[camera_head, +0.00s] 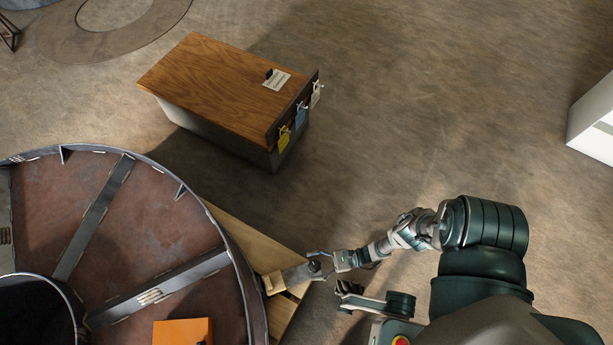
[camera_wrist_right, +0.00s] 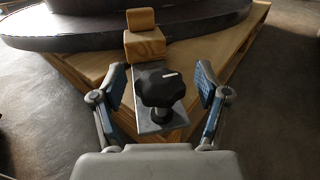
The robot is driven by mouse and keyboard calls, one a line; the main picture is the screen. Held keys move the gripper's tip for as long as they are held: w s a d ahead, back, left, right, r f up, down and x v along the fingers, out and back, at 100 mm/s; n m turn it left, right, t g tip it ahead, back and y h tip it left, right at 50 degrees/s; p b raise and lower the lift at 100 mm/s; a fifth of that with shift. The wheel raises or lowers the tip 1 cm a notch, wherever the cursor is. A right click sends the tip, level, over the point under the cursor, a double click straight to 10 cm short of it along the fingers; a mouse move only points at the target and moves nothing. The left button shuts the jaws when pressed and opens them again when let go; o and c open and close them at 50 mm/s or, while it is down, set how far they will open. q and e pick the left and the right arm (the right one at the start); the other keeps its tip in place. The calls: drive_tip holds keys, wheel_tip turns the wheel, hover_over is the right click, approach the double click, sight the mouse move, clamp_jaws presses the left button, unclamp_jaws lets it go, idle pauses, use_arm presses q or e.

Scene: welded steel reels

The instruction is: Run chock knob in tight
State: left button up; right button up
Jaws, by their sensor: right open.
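The chock knob (camera_wrist_right: 161,88) is a black lobed knob with a white mark on top, on a grey metal plate (camera_wrist_right: 150,125) in the right wrist view. A wooden chock block (camera_wrist_right: 144,43) sits beyond it, close to the reel's rim. In the head view the knob (camera_head: 314,266) is small and dark at the plate's outer end. My right gripper (camera_wrist_right: 160,88) is open, with one blue-padded finger on each side of the knob and gaps showing between pads and knob. It also shows in the head view (camera_head: 320,262).
The large steel reel (camera_head: 95,205) lies on a wooden pallet (camera_head: 245,235) at the left, with an orange box (camera_head: 183,331) on it. A wood-topped chest (camera_head: 225,75) with tags stands behind. A white cabinet (camera_head: 593,120) is at the right. Open floor lies between.

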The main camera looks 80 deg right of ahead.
drive_tip(key=shift+d, duration=0.1)
drive_tip(key=c, duration=1.2)
drive_tip(key=shift+m+h, duration=0.4)
drive_tip(key=shift+h, duration=0.1)
drive_tip(key=m+t+h, duration=0.1)
drive_tip(key=m+h, duration=0.1)
drive_tip(key=h, duration=0.1)
drive_tip(key=shift+t+h, duration=0.3)
drive_tip(key=o, duration=1.2)
drive_tip(key=s+d, duration=0.1)
drive_tip(key=s, duration=0.6)
drive_tip(key=shift+s, duration=0.2)
